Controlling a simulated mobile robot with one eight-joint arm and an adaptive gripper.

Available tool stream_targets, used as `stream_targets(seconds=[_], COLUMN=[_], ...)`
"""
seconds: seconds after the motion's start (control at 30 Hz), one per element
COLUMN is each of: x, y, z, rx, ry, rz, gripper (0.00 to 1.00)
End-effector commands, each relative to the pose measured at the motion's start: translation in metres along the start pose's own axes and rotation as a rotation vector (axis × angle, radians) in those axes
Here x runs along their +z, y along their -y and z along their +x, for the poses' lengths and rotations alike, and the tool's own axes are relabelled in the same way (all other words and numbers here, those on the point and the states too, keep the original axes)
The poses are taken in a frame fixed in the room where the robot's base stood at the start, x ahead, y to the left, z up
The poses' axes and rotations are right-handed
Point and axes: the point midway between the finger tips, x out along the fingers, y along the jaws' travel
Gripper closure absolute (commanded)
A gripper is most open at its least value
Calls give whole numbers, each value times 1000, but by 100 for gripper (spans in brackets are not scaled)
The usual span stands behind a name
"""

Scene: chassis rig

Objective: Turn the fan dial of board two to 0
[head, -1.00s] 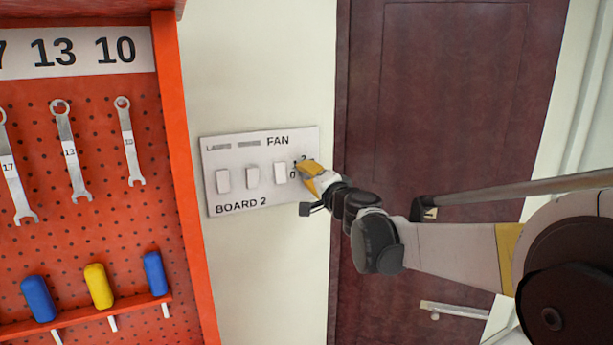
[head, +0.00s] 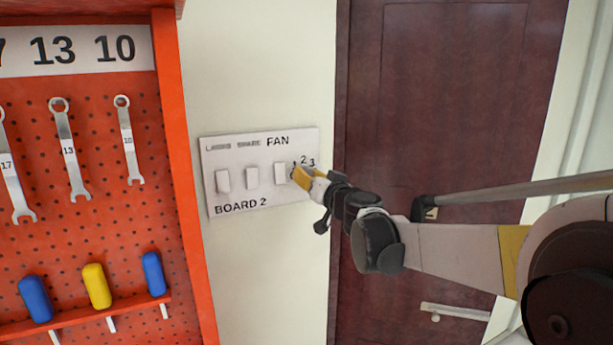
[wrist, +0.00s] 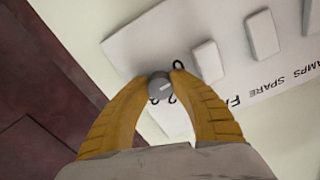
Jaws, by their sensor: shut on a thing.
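The board two panel (head: 225,200) is a white plate on the wall, marked BOARD 2 and FAN. My gripper (head: 301,178) is at its right end, over the fan dial, which it hides in the head view. In the wrist view, the fan dial (wrist: 160,84) is a small grey round knob with a short white mark on its face. Both yellow fingertips of my gripper (wrist: 160,80) are shut on it, one on each side. The numbers 1, 2 and 3 show above the gripper in the head view; the 0 is covered there. I cannot tell surely which number the mark points at.
White rocker switches (head: 252,175) stand just left of the dial. An orange pegboard (head: 90,220) with wrenches and blue and yellow handles is further left. A dark red door (head: 440,110) with a handle (head: 455,311) is to the right.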

Motion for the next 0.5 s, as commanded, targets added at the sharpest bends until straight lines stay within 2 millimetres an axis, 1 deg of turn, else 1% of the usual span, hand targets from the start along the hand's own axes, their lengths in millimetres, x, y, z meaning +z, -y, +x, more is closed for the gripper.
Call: stream_targets(seconds=[0.2,0.5], x=[-1,-1], y=[0,0], z=[0,0], rx=[1,1], ry=[-1,-1], rz=[-80,-115], gripper=[100,100])
